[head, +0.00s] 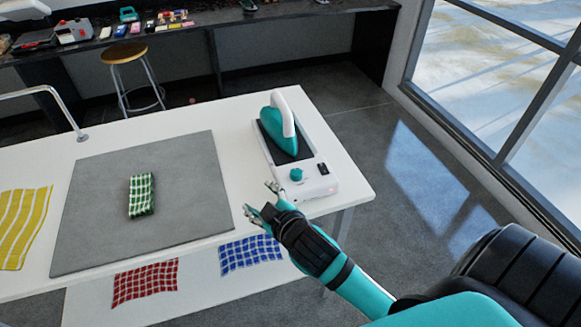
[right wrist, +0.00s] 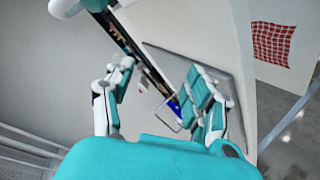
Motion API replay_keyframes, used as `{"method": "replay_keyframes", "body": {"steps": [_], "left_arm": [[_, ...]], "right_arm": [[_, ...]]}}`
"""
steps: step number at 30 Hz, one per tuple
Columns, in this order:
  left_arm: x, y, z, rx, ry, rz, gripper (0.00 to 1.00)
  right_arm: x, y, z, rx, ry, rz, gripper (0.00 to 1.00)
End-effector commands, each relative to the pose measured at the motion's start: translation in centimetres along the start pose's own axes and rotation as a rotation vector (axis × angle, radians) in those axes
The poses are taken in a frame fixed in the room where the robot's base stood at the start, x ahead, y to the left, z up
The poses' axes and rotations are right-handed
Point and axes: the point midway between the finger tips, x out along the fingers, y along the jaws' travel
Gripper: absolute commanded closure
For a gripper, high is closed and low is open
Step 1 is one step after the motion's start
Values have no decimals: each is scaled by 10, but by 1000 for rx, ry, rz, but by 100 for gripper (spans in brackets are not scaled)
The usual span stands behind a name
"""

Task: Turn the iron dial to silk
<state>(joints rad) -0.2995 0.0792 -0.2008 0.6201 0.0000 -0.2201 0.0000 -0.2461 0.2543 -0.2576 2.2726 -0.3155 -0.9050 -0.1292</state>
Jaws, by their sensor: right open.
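The iron (head: 278,131) has a teal body and a white handle. It rests on a black plate of its white base (head: 321,183) at the right end of the white table. The teal dial (head: 297,174) is on the front part of this base, with a small dark panel to its right. The dial's setting is too small to read. My right gripper (head: 260,199) is open and empty, just in front and left of the dial, apart from it. Its spread fingers also show in the right wrist view (right wrist: 160,75). My left gripper is not in view.
A grey mat (head: 105,225) with a folded green checked cloth (head: 142,195) lies on the table (head: 215,120). A yellow cloth (head: 22,227) is at left. Red (head: 146,285) and blue (head: 250,254) cloths lie lower, beyond the front edge. A stool (head: 124,53) stands behind.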

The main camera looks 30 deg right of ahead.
Motion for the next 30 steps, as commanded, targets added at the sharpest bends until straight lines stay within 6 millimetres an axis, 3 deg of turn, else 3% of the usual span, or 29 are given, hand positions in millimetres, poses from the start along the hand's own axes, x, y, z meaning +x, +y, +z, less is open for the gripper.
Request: {"method": "replay_keyframes", "body": {"steps": [6,11,15,18,20,23,25,27,28,30], "left_arm": [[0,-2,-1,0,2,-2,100],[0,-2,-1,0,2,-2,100],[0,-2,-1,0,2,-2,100],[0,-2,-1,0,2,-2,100],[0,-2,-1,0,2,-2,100],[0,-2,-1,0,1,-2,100],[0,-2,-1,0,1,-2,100],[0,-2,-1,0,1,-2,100],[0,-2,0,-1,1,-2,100],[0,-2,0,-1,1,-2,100]], "right_arm": [[13,33,-89,-225,315,151,45],[1,48,-173,-486,625,298,45],[-33,35,-256,-873,1011,462,45],[-59,5,-287,-1218,1293,552,45],[-68,-14,-290,-1437,1447,580,45],[-67,-39,-271,-1824,1672,565,45],[-56,-42,-244,-2101,1799,493,45],[-38,-31,-210,-2377,1896,358,45],[-29,-20,-195,2462,-1901,-274,45],[-12,14,-159,2369,-1703,-36,45]]}}
